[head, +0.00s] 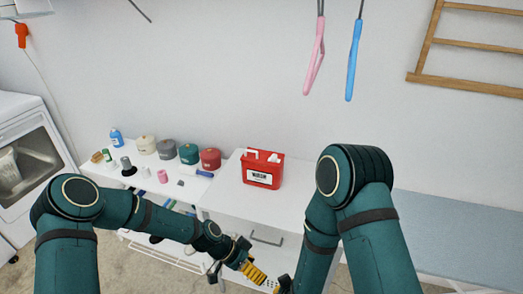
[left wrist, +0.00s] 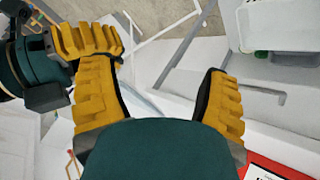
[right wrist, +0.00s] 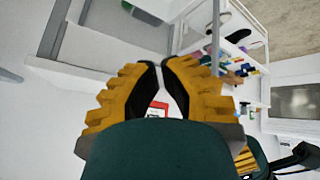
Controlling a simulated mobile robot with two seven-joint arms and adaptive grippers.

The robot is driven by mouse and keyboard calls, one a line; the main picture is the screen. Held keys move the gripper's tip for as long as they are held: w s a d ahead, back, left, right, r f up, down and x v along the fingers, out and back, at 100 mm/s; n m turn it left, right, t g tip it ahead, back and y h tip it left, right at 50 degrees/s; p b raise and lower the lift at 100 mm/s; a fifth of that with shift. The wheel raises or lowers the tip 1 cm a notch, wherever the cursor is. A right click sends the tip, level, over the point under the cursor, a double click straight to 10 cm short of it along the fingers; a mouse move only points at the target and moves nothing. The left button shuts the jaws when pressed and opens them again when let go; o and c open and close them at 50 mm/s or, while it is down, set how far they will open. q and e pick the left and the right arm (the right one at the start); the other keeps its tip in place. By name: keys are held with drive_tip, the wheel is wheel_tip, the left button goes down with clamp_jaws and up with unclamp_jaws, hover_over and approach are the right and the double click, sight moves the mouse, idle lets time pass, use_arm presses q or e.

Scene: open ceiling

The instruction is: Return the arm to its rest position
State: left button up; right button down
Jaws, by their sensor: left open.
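My left gripper (head: 256,273) is at the bottom centre of the head view, low in front of the white tables. In the left wrist view its yellow ridged fingers (left wrist: 165,68) are spread apart with nothing between them. My right gripper is mostly hidden behind its own arm in the head view. In the right wrist view its fingers (right wrist: 158,66) come together at the tips, with no held object visible. A yellow finger and teal link of my right gripper (left wrist: 88,40) show close beside the left gripper's fingers in the left wrist view.
A red box (head: 262,169) stands on a white table (head: 224,190). Several canisters (head: 166,147) and small items crowd the left table. A washing machine (head: 30,150) is at far left. Pink (head: 315,58) and blue (head: 354,60) tools hang above. A grey-blue surface (head: 460,235) lies right.

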use_arm(q)
drive_tip(key=s+a+f+n+t+y+b, duration=0.1)
drive_tip(key=s+a+f+n+y, duration=0.1)
drive_tip(key=s+a+n, duration=0.2)
drive_tip(key=s+a+f+n+t+y+b, duration=0.1)
drive_tip(key=s+a+n, duration=0.3)
drive_tip(key=s+n, duration=0.4)
drive_tip(key=shift+s+f+n+t+y, duration=0.15)
drive_tip(key=shift+f+n+t+y, duration=0.3)
drive_tip(key=shift+y, duration=0.25)
use_arm(e)
drive_tip(key=s+d+f+m+g+y, duration=0.1)
drive_tip(key=s+d+m+g+y, duration=0.1)
drive_tip(key=s+m+g, duration=0.3)
drive_tip(key=shift+s+d+f+m+y, duration=0.35)
drive_tip(key=shift+s+m+y, duration=0.25)
drive_tip(key=shift+s+m, duration=0.4)
drive_tip(key=shift+s, duration=0.1)
